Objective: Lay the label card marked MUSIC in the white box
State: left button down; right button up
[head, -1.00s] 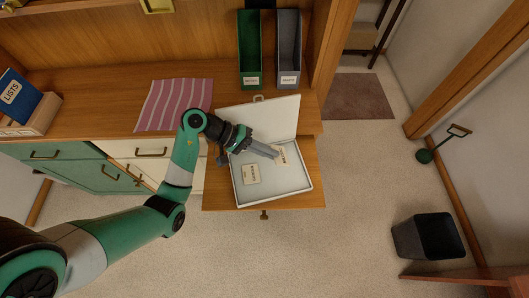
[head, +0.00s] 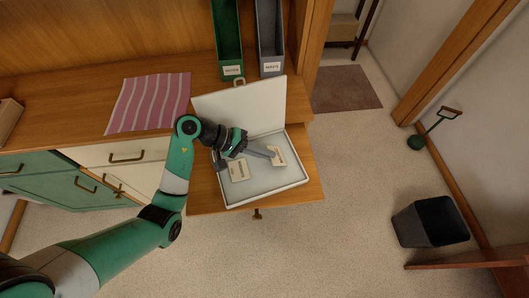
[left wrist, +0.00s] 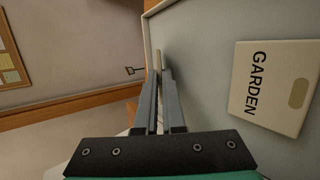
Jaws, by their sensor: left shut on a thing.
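The white box (head: 263,183) stands with its lid (head: 245,105) raised on a pulled-out wooden surface. A cream card marked GARDEN (left wrist: 270,90) lies flat in it; it also shows in the head view (head: 239,170). My left gripper (head: 274,155) is over the right part of the box, shut on a second cream card (head: 281,157). That card shows nearly edge-on between the fingertips in the left wrist view (left wrist: 158,60). I cannot read its marking. It is inside the box outline, but I cannot tell whether it touches the floor. My right gripper is not in view.
Green (head: 227,45) and grey (head: 269,40) upright holders stand behind the box. A pink striped cloth (head: 150,102) lies on the wooden top at left. A dark bin (head: 430,222) stands on the floor at right.

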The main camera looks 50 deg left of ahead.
pick_arm(q)
jog(key=c, duration=0.9)
grip_release()
jog(key=shift+c, duration=0.2)
jog(key=p+v, duration=0.2)
jog(key=v, duration=0.9)
jog(key=shift+s+a+r, duration=0.15)
jog(key=shift+s+a, duration=0.05)
jog(key=shift+a, duration=0.05)
